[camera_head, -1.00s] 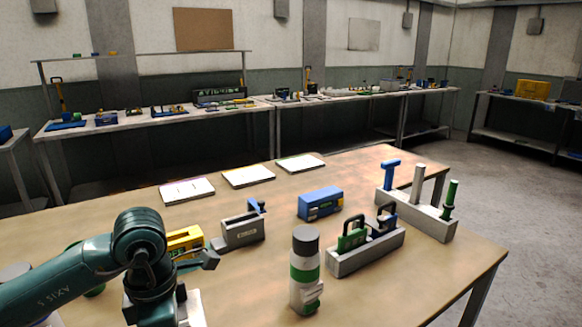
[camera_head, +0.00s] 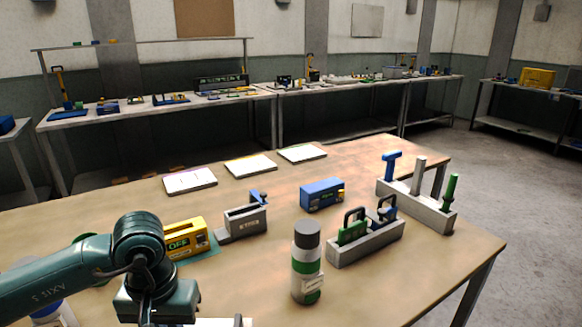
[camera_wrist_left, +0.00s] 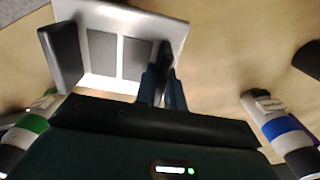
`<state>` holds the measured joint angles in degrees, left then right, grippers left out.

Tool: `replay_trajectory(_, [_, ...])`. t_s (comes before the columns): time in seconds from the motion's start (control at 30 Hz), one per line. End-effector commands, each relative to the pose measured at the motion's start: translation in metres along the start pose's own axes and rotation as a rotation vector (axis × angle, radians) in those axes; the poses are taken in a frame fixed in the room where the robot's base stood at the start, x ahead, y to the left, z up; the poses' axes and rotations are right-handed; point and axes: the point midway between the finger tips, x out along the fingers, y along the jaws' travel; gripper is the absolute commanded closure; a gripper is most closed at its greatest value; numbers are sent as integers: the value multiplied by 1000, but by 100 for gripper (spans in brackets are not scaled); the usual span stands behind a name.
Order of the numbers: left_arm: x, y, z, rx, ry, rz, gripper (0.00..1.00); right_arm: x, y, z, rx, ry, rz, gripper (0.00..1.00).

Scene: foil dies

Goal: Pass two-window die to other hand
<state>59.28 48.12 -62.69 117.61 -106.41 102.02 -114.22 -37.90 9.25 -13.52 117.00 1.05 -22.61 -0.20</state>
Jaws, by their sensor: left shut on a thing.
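The two-window die, a pale plate with two dark rectangular windows (camera_wrist_left: 165,20), fills the top middle of the left wrist view. In the head view, my left gripper is at the bottom edge and mostly cut off. My right gripper is in neither view.
A green-banded bottle (camera_head: 307,262) stands right of my left gripper. Behind are a yellow box (camera_head: 186,240), a grey holder (camera_head: 243,221), a blue box (camera_head: 321,194) and grey tool racks (camera_head: 365,243). Three white cards lie farther back. The front right of the table (camera_head: 430,270) is clear.

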Motion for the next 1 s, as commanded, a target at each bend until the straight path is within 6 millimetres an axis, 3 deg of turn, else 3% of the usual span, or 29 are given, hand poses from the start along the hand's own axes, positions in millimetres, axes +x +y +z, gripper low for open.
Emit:
replay_trajectory(0.37, [-6,9,-2,60,4,4,100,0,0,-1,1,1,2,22])
replay_trajectory(1.0, [-84,145,-30,163,4,1,100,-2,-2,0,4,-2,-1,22])
